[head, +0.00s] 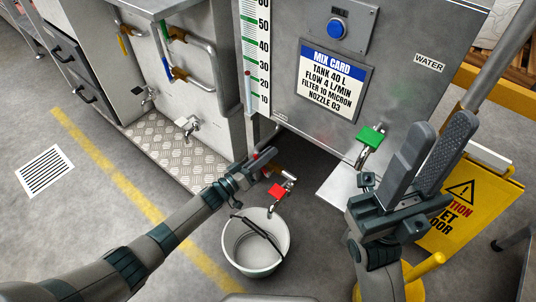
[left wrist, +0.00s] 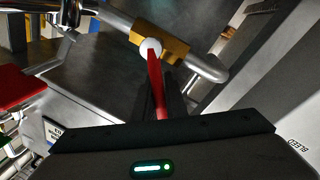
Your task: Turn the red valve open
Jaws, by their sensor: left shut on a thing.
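The red valve has a red lever (left wrist: 157,85) with a white round part at its far end, over a brass body (left wrist: 172,45) on a bent metal pipe. In the left wrist view the lever points away from the pipe, across its line. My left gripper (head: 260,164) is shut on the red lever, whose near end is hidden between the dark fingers. In the head view the gripper mostly covers the lever, and the brass part shows just beyond it. My right gripper (head: 440,125) is open and empty, raised at the right, with a gap between its fingers.
A tap with a red tag (head: 277,191) stands above a pale bucket (head: 286,243) on the floor. A green-tagged tap (head: 371,137) is on the steel tank (head: 400,90). A yellow wet-floor sign (head: 487,210) stands at right.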

